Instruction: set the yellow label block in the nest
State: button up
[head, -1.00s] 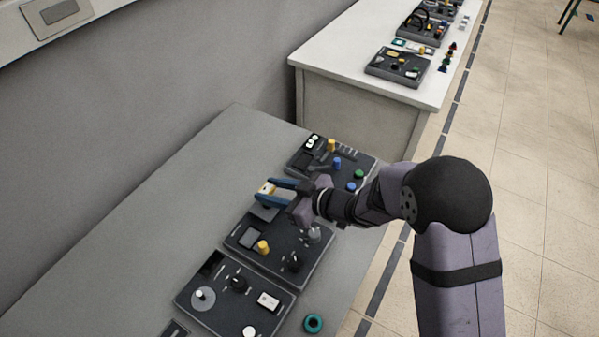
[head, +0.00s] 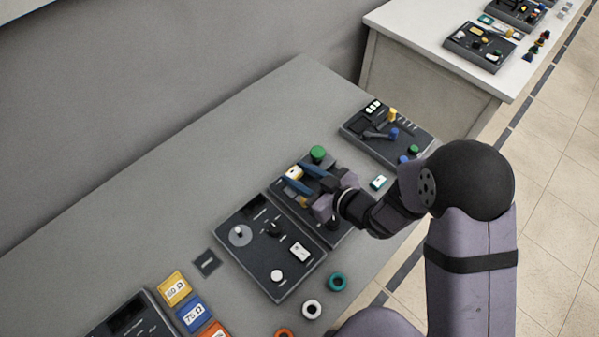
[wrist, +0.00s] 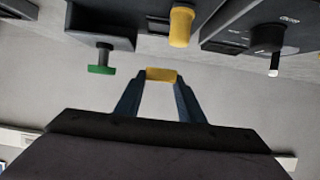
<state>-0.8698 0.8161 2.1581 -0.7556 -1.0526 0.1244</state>
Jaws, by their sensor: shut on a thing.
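My gripper (head: 304,179) is shut on a small yellow block (head: 294,173) with a pale top. In the wrist view the block (wrist: 161,74) spans the two blue fingertips; its label cannot be read. In the head view it appears over the upper left part of the middle dark panel (head: 284,200), between a green knob (head: 318,154) and a yellow cylinder (head: 302,201). The gripper hides much of this panel, and I cannot make out the nest for certain. A gap shows around the block in the wrist view.
A panel with a dial (head: 240,235) lies nearer; another panel (head: 372,148) lies farther. A dark square (head: 206,262), a yellow 60 Ω plate (head: 173,288) and a blue 75 Ω plate (head: 193,315) lie at lower left. The table's left side (head: 130,190) is clear.

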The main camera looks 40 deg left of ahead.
jog(key=shift+f+b, duration=1.95)
jog(key=shift+f, duration=0.6)
jog(key=shift+w+f+b, duration=0.1)
jog(key=shift+f+b, duration=0.4)
dwell(0.5)
jog(key=o, duration=1.1)
jog(key=shift+o, duration=0.9)
jog(key=shift+r, duration=0.1)
jog(key=shift+w+r, duration=0.1)
jog(key=shift+w, duration=0.05)
jog(key=shift+c, duration=0.3)
